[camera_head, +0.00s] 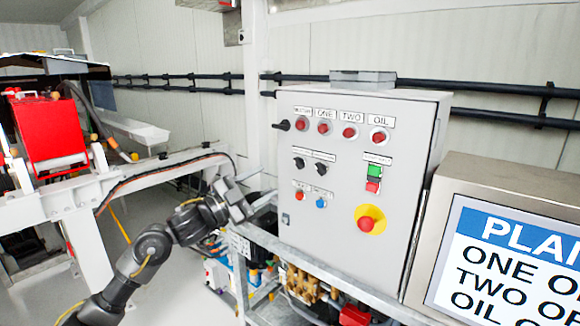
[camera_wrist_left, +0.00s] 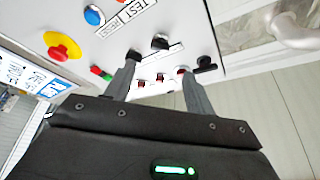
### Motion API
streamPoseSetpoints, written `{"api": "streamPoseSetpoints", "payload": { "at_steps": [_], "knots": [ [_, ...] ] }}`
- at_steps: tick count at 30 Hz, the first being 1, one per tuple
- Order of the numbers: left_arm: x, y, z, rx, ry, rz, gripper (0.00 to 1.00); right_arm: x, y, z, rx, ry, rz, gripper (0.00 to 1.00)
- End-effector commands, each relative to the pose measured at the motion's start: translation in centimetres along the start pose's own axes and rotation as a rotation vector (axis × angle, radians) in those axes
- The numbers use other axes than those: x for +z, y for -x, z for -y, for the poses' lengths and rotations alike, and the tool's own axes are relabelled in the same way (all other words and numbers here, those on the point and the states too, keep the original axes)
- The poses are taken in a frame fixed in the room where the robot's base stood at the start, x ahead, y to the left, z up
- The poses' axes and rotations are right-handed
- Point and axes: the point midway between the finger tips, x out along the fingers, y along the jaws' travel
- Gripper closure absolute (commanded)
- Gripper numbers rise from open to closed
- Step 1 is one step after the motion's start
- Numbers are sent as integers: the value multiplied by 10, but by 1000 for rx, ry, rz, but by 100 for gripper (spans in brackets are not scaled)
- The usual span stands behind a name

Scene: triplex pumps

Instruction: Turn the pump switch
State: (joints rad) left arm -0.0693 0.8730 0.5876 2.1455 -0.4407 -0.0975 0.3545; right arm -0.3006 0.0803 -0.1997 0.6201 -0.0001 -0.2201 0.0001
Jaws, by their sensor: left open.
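The grey control panel (camera_head: 335,235) carries two small black rotary switches, a left one (camera_head: 299,162) and a right one (camera_head: 318,168). A black handle switch (camera_head: 281,125) sits at its upper left edge. Which one is the pump switch I cannot tell. My left gripper (camera_head: 243,190) is open and empty, left of the panel's lower left side in the head view. In the left wrist view its fingers (camera_wrist_left: 157,72) point toward the panel. One black rotary switch (camera_wrist_left: 160,42) shows beyond the gap; the other (camera_wrist_left: 133,55) is partly behind a fingertip. Contact is unclear.
Red lamps (camera_head: 348,132) line the panel's top. A red button (camera_head: 300,195), a blue button (camera_head: 321,203), a green-red button (camera_head: 373,178) and a yellow-ringed red stop button (camera_head: 371,223) lie below. A sign (camera_head: 500,260) stands right; a metal frame (camera_head: 330,276) runs underneath.

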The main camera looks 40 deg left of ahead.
Motion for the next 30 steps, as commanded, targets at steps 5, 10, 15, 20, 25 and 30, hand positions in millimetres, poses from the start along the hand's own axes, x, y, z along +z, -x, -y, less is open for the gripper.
{"api": "streamPoseSetpoints", "payload": {
  "at_steps": [5,10,15,20,25,30],
  "knots": [
    [-4,-35,6,-4,2,-2,45,-2,22,0,0,0,1,64],
    [-4,-65,5,-3,2,-1,45,-3,36,-1,0,0,1,64],
    [-2,-84,3,-2,2,0,45,-4,45,-1,0,0,1,64],
    [0,-92,1,-1,0,1,45,-4,47,-1,0,0,1,64],
    [0,-92,0,0,0,1,45,-4,46,-1,0,0,0,64],
    [0,-92,0,0,0,1,56,-4,46,-1,0,0,0,64]
  ]
}}
